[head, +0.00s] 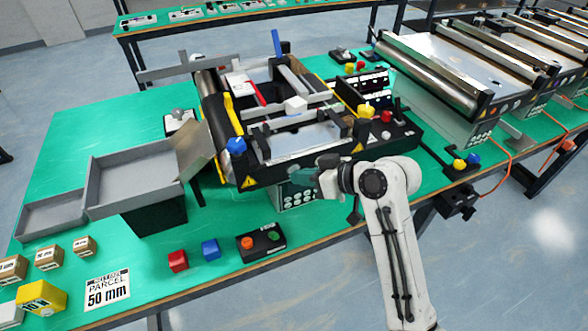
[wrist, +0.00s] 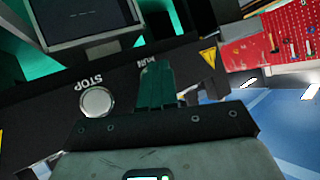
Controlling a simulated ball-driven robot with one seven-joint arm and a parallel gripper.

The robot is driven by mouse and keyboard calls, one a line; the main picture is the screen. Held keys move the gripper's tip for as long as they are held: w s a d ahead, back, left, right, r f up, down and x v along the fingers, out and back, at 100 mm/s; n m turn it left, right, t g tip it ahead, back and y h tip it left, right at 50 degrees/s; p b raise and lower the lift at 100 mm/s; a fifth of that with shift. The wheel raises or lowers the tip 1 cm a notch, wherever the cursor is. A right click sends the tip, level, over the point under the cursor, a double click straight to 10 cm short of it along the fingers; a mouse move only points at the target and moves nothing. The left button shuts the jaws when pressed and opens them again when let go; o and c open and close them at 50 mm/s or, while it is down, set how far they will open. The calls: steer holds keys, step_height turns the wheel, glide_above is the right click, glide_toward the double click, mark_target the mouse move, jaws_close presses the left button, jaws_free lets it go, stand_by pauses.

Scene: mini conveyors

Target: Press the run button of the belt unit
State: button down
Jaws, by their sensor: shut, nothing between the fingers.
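The belt unit (head: 285,168) is a black-framed mini conveyor on the green table in the head view. In the wrist view its dark front panel (wrist: 40,112) carries a round silver button (wrist: 97,102) marked STOP. A RUN label (wrist: 147,62) shows to the right of it, beside my fingertips. The run button itself is hidden behind my fingers. My gripper (head: 322,178) is shut and empty at the front of the unit. In the wrist view its green fingers (wrist: 157,72) point at the panel by the RUN label; I cannot tell whether they touch.
A black control box (head: 260,243) with orange and green buttons stands at the table's front, beside blue (head: 210,249) and red (head: 178,261) blocks. A grey tray (head: 135,180) lies left of the unit. Other conveyors (head: 480,65) stand at the right.

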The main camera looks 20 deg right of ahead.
stand_by(0.6)
steer(key=shift+s+p, duration=0.4)
steer(key=shift+s, duration=0.3)
steer(key=s+p, duration=0.1)
steer(key=s, duration=0.4)
steer(key=shift+p, duration=0.35)
stand_by(0.5)
steer(key=s+f+m+g+h, duration=0.2)
steer(key=s+f+g+h, duration=0.15)
steer(key=s+f, duration=0.7)
steer(key=s+d+f+m+g+h, duration=0.1)
steer(key=s+d+f+g+h, duration=0.1)
steer(key=s, duration=0.6)
steer(key=s+d+f+m+g+h, duration=0.2)
steer(key=s+d, duration=0.3)
steer(key=s, duration=0.4)
steer(key=shift+m+g+b, duration=0.3)
steer(key=shift+g+b, duration=0.1)
steer(key=shift+g, duration=0.15)
